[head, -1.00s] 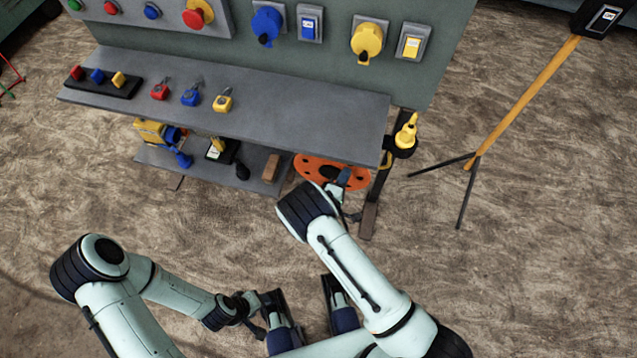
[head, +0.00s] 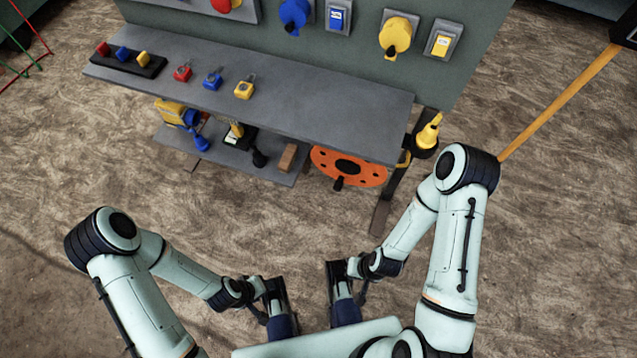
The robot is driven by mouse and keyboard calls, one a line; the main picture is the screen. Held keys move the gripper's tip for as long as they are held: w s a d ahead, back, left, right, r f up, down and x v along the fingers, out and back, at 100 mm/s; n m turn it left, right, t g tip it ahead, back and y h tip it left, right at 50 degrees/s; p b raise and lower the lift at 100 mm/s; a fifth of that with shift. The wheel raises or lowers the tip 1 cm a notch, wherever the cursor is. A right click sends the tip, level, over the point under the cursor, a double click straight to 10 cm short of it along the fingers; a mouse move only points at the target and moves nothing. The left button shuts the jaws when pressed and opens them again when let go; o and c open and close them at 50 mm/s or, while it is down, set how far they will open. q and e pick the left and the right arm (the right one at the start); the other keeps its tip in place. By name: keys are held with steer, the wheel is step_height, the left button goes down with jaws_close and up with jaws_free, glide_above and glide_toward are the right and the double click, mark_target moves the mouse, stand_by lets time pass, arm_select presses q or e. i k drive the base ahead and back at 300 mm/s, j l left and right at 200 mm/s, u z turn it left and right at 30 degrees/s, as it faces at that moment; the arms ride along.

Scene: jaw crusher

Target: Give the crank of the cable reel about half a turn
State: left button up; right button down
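The cable reel (head: 372,173) is an orange disc with holes and a black hub, in the head view below the right end of the bench. Its crank handle (head: 338,184) is a short black knob at the disc's lower left edge. Nothing touches the handle. The reel's top edge is partly hidden by the bench top. My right gripper (head: 358,270) is drawn back near my body, well apart from the reel. My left gripper (head: 252,295) is low in front of my body, also far from the reel. Both gripper tips are small and dark, so their opening is unclear.
The grey bench top (head: 330,115) carries several padlocks (head: 212,79). A lower shelf (head: 270,168) left of the reel holds a brown block (head: 288,157) and other items. A yellow bottle (head: 428,132) in a holder stands right of the reel. The floor before the bench is clear.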

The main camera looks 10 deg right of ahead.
mark_target(345, 169)
steer(key=j, duration=1.35)
